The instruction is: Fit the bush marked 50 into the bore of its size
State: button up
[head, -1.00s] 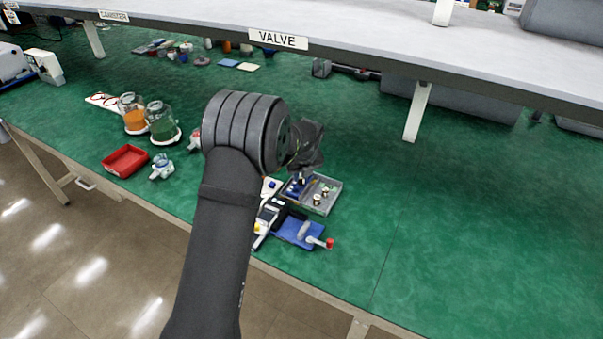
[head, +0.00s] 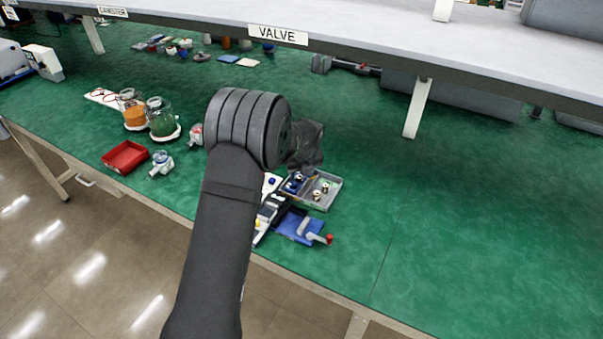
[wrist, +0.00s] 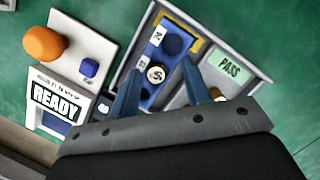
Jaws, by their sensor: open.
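In the wrist view, my gripper (wrist: 159,68) is open, with its two blue fingers apart on either side of a pale round bush (wrist: 156,73). The mark on its top is too small to read surely. The bush stands on or in a dark blue block (wrist: 172,45), which has small white marked tags and a dark round spot, perhaps a bore, higher up. The block is in a grey tray (wrist: 237,49). A brassy round piece (wrist: 216,94) shows partly behind the right finger. In the head view, the gripper (head: 307,146) is dark and its fingertips cannot be made out.
A device marked READY (wrist: 55,97), with an orange knob (wrist: 43,44) and a blue button, stands left of the tray. A green PASS label (wrist: 229,66) marks one tray compartment. A blue plate with a red-tipped handle (head: 328,239) lies in front. The bench is clear to the right.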

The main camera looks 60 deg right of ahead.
jog(key=v, duration=1.7)
jog(key=shift+r, duration=0.2)
jog(key=shift+a+f, duration=0.1)
jog(key=x, duration=1.7)
jog(key=shift+f, duration=0.15)
